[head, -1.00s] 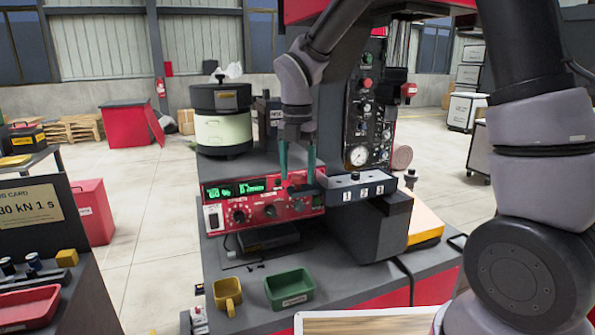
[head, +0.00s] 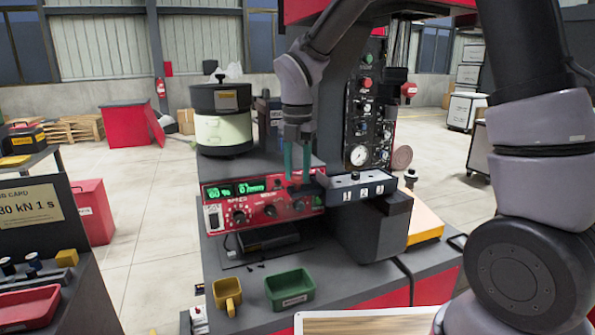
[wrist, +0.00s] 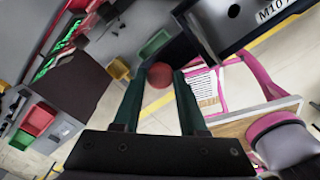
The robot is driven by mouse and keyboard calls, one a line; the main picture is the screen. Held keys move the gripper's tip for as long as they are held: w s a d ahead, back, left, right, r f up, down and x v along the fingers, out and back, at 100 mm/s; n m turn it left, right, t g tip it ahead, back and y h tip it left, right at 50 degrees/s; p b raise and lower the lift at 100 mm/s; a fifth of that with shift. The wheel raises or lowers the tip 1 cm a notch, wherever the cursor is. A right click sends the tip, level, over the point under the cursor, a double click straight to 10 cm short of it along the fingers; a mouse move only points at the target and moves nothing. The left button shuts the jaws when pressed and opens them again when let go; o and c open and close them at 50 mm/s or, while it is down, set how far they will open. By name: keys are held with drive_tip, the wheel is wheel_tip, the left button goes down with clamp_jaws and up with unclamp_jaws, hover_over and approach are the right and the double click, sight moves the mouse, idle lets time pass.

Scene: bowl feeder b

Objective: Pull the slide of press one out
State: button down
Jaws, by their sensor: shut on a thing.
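My gripper (head: 297,180) points down with its green fingers close together, just behind the red control box and beside the left end of the slide (head: 358,188) with the numbers 1, 2 and 3. In the wrist view, a round red knob (wrist: 160,75) sits between the two fingertips, and my gripper is shut on it. The slide's dark block (wrist: 215,25) is right beside the knob there.
The red control box (head: 262,205) with green displays stands close in front of the fingers. A yellow cup (head: 227,294) and a green tray (head: 290,289) stand on the bench front. A drum-shaped feeder (head: 222,132) stands back left.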

idle(0.8)
drive_tip(key=s+a, duration=0.5)
drive_tip(key=a, duration=0.9)
drive_tip(key=shift+s+r, duration=0.1)
drive_tip(key=shift+c, duration=2.3)
unclamp_jaws()
wheel_tip(320, 180, up, 11)
